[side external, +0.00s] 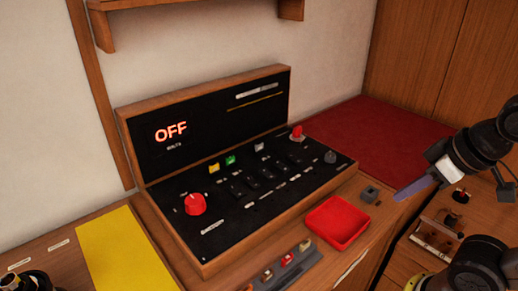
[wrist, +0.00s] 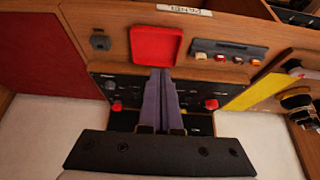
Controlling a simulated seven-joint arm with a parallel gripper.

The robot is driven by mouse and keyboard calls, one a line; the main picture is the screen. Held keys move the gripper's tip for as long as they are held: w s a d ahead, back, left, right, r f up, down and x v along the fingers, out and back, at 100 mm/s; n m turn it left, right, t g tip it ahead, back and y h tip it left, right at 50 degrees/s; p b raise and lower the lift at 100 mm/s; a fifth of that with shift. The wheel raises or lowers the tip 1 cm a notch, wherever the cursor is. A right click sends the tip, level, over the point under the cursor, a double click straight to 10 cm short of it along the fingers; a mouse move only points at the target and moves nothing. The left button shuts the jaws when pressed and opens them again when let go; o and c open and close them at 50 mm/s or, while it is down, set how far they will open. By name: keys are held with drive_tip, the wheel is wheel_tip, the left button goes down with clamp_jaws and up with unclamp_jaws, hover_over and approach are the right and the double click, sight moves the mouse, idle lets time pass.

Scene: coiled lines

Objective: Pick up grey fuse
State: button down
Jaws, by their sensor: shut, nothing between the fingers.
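My gripper (side external: 400,196) is shut and empty, above the counter to the right of the red tray. In the wrist view its long purple-grey fingers (wrist: 160,74) lie together, over the panel's edge in the picture. A small light grey piece (side external: 259,147), which looks like a grey fuse, stands on the black panel, right of a yellow fuse (side external: 213,167) and a green fuse (side external: 230,160). My gripper is well apart from it. In the wrist view I cannot pick it out. A grey block (side external: 370,193) also sits on the counter beside the tray and shows in the wrist view (wrist: 100,42).
The red tray (side external: 338,222) lies before the panel. A rack (side external: 290,266) with several small coloured pieces stands left of it. A red knob (side external: 195,204) and a red-topped switch (side external: 297,132) rise from the panel. The upright display (side external: 170,131) behind reads OFF.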

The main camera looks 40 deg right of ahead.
drive_tip(key=c, duration=1.5)
unclamp_jaws()
drive_tip(key=shift+c, duration=0.2)
drive_tip(key=o, duration=1.1)
drive_tip(key=w+r+t, duration=0.2)
drive_tip(key=w+r, duration=0.8)
drive_tip(key=w, duration=0.3)
drive_tip(key=g, duration=0.2)
hover_over(259, 144)
drive_tip(key=s, duration=0.4)
drive_tip(key=f, duration=1.6)
drive_tip(key=shift+w, duration=0.25)
drive_tip(key=shift+x, duration=3)
